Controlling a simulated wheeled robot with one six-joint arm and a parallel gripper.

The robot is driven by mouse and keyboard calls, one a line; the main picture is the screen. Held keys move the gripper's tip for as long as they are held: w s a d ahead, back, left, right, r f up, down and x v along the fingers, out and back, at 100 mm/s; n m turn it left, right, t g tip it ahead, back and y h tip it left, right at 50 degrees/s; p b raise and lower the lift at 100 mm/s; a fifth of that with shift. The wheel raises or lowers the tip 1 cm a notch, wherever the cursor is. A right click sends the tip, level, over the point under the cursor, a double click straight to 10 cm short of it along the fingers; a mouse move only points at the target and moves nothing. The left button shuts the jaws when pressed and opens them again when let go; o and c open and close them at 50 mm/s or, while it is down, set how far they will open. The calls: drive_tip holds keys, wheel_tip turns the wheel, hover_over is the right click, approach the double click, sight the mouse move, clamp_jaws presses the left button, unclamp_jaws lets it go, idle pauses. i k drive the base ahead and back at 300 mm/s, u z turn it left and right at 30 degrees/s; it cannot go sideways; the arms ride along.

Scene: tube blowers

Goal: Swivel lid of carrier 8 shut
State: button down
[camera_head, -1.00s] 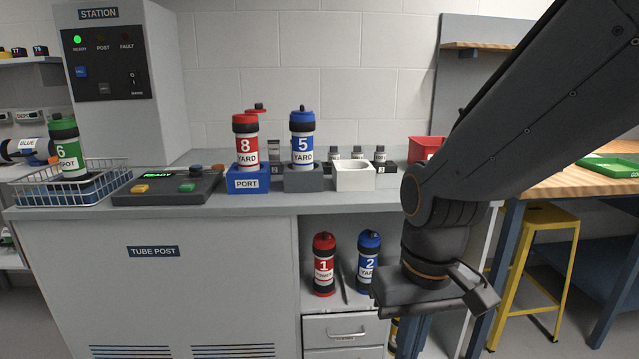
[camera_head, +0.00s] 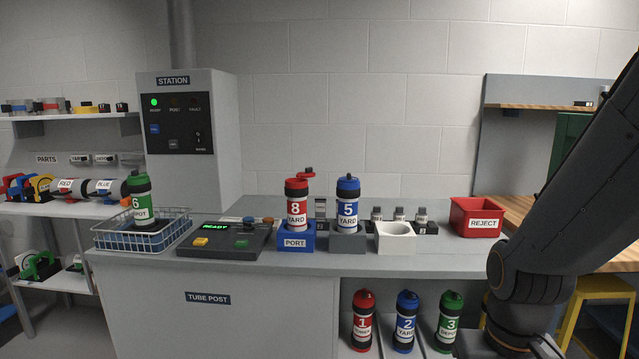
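Carrier 8 (camera_head: 297,207) is a red tube with black bands and a YARD label, standing upright in the blue PORT holder (camera_head: 296,238) on the counter. Its red lid (camera_head: 305,172) is swung aside, sticking out to the right above the tube's top. My arm reaches down at the right edge of the view. My gripper (camera_head: 535,350) is low at the bottom right, far to the right of carrier 8 and below the counter top. It is mostly cut off by the frame's edge, and its fingertips do not show clearly.
Blue carrier 5 (camera_head: 348,206) stands close to the right of carrier 8 in a grey holder. A white empty holder (camera_head: 396,238) and a red REJECT bin (camera_head: 475,218) are farther right. A control panel (camera_head: 222,240) and a wire basket (camera_head: 142,232) with green carrier 6 are left.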

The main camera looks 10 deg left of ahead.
sight(309, 174)
drive_tip(key=u, duration=0.55)
drive_tip(key=i, duration=1.2)
drive_tip(key=u, duration=0.75)
